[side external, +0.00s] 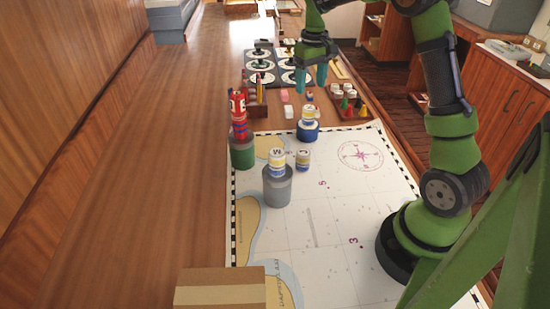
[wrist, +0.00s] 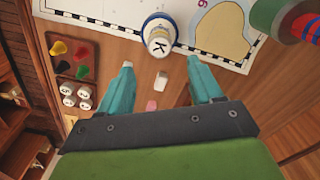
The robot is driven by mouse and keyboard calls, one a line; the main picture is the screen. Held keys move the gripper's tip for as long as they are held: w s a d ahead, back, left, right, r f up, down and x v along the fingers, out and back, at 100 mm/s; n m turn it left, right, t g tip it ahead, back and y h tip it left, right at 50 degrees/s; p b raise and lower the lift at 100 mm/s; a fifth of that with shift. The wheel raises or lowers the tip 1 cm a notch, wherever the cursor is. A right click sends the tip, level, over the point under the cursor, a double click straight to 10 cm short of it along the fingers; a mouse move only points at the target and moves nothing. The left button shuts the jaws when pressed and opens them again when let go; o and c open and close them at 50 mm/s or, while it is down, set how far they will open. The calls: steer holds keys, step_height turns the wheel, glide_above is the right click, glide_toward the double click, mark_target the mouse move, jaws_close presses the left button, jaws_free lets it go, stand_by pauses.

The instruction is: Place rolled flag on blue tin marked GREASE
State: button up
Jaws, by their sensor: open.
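A blue tin (side external: 308,133) stands at the chart's far edge, with a white, yellow and blue rolled flag (side external: 308,115) upright on it; no GREASE marking is readable. In the wrist view this flag (wrist: 158,42), its end marked K, is just beyond my fingertips. Another rolled flag (side external: 302,160) stands on the chart beside the grey tin (side external: 278,188). A rolled flag marked M (side external: 277,163) is on the grey tin, and red rolled flags (side external: 238,116) are on the green tin (side external: 243,153). My gripper (side external: 311,84) is open and empty, above and behind the blue tin.
The chart (side external: 335,215) covers the near desk and is largely bare. A pegs tray (side external: 347,101), pink and white blocks (side external: 286,97), a wooden pen holder (side external: 257,110) and round dials (side external: 262,65) lie beyond it. A cardboard box (side external: 220,287) is at the near edge.

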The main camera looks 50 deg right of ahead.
steer(key=shift+r, duration=0.45)
steer(key=s+a+r+t, duration=0.2)
steer(key=s+a+r, duration=0.15)
steer(key=a, duration=0.25)
steer(key=s+a+r+t+y, duration=0.1)
steer(key=s+a+r, duration=0.25)
steer(key=a, duration=0.25)
steer(key=s+a+r+t, duration=0.2)
steer(key=s+a, duration=0.2)
steer(key=a, duration=0.2)
steer(key=s+a+f+t+y, duration=0.1)
steer(key=s+a+t, duration=0.1)
steer(key=s+a, duration=0.2)
steer(key=s, duration=0.3)
steer(key=shift+a+f, duration=0.4)
